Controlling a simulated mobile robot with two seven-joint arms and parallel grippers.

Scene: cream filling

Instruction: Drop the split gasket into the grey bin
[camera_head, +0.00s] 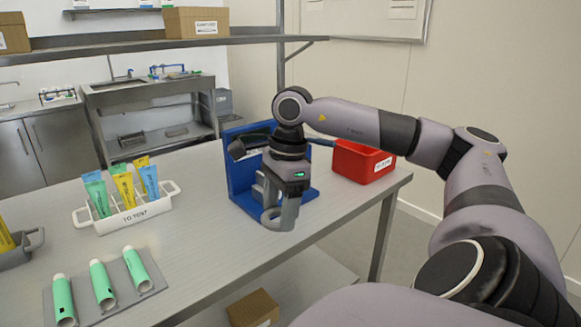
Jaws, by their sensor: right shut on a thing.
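My right gripper (275,220) reaches down in front of a blue stand (240,170) on the steel table. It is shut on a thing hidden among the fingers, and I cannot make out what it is. I cannot pick out a split gasket for sure. A grey container (22,246) with a yellow tube in it is cut off at the left edge. Another grey box (223,103) stands by the sink in the background. I cannot tell which is the grey bin. My left gripper is not in view.
A red bin (361,165) stands right of the blue stand, partly behind my arm. A white rack (122,222) holds several tubes. Three green tubes lie on a grey tray (150,260) at the front left. The table (215,255) is clear between them and my gripper.

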